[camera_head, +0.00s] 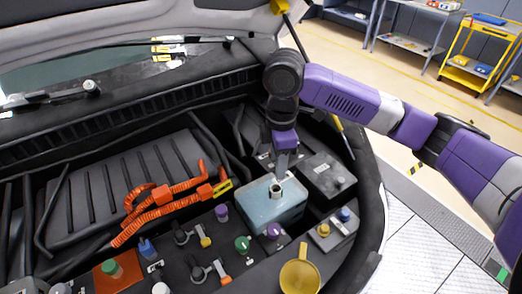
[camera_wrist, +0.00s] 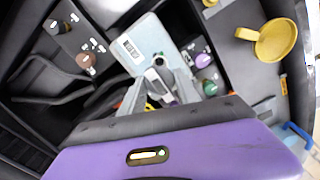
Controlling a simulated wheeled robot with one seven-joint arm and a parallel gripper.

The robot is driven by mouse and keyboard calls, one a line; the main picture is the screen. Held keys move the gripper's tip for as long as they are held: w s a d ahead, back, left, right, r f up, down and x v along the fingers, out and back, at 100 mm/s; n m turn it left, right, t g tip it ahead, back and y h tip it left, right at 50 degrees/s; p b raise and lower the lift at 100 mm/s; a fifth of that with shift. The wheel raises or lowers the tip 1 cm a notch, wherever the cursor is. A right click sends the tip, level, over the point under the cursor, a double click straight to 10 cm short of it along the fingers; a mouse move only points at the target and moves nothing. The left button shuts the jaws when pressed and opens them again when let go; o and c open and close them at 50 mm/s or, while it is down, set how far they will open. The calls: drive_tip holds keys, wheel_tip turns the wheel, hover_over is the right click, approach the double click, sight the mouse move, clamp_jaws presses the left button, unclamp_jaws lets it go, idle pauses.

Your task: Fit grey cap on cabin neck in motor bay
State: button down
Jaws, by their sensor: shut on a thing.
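My gripper (camera_head: 281,176) points down over the pale blue tank (camera_head: 262,208) in the motor bay, with its tips at the tank's neck (camera_head: 275,190). No readable marking shows which neck is the cabin one.
A yellow funnel (camera_head: 299,274) stands at the front of the bay. Purple (camera_head: 274,230) and green (camera_head: 242,243) caps sit near the tank. A black box (camera_head: 327,175) is right of it. Orange cables (camera_head: 165,203) lie to the left. The raised hood is above.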

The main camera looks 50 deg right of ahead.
drive_tip(key=shift+w, duration=0.15)
idle(0.3)
drive_tip(key=shift+f+b, duration=1.85)
drive_tip(key=shift+f, duration=1.05)
drive_tip(key=shift+f+b, duration=0.5)
drive_tip(key=shift+f, duration=0.9)
drive_tip(key=c, duration=0.8)
unclamp_jaws()
drive_tip(key=shift+r, duration=3.9)
drive_tip(key=shift+o, duration=0.2)
